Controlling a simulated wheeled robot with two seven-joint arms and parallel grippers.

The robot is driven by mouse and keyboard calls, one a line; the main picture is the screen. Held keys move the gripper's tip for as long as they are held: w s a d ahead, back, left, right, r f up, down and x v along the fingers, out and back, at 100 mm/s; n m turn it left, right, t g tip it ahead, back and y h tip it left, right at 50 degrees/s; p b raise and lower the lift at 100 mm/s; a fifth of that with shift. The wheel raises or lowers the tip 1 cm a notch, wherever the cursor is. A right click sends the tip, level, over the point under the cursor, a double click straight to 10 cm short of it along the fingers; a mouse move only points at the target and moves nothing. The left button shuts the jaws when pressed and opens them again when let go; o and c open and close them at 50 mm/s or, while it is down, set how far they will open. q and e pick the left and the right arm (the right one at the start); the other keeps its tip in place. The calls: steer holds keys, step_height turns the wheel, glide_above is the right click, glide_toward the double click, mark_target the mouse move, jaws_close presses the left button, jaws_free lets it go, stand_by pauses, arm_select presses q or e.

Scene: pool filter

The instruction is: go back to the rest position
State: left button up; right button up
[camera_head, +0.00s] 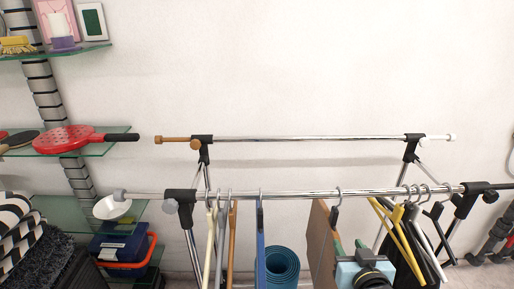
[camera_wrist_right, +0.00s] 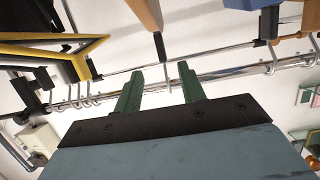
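My right gripper (camera_head: 349,246) is at the bottom of the head view, in front of the clothes rack (camera_head: 290,193). It has a blue-grey body and two green fingers. In the right wrist view its fingers (camera_wrist_right: 160,80) are apart with nothing between them, so it is open and empty. A brown wooden piece (camera_head: 320,235) hangs from the front rail by a hook, just left of the gripper; it also shows in the wrist view (camera_wrist_right: 146,12). My left gripper is not in view.
Yellow and dark hangers (camera_head: 397,232) hang close on the right. Glass shelves hold a red paddle (camera_head: 68,139) and a blue bin (camera_head: 117,246). The wall above the rack is clear.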

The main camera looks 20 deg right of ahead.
steer(key=s+a+f+n+g+y, duration=0.25)
steer(key=s+a+f+g, duration=0.2)
steer(key=s, duration=0.55)
steer(key=s+a+f+n+g+y, duration=0.2)
steer(key=s+a+f+n+g, duration=0.15)
steer(key=s+a+g, duration=0.45)
steer(key=s+d+f+b, duration=0.1)
steer(key=s+f+b, duration=0.15)
steer(key=f, duration=1.35)
steer(key=s+d+f+b, duration=0.1)
steer(key=f+b, duration=0.2)
steer(key=f, duration=1.3)
steer(key=s+d+f+b, duration=0.2)
steer(key=s+f+b, duration=0.2)
steer(key=s+f, duration=1.2)
step_height(320, 180, down, 2)
steer(key=shift+d+g+h, duration=0.35)
steer(key=shift+d, duration=0.05)
steer(key=shift+s, duration=0.2)
steer(key=shift+c, duration=0.4)
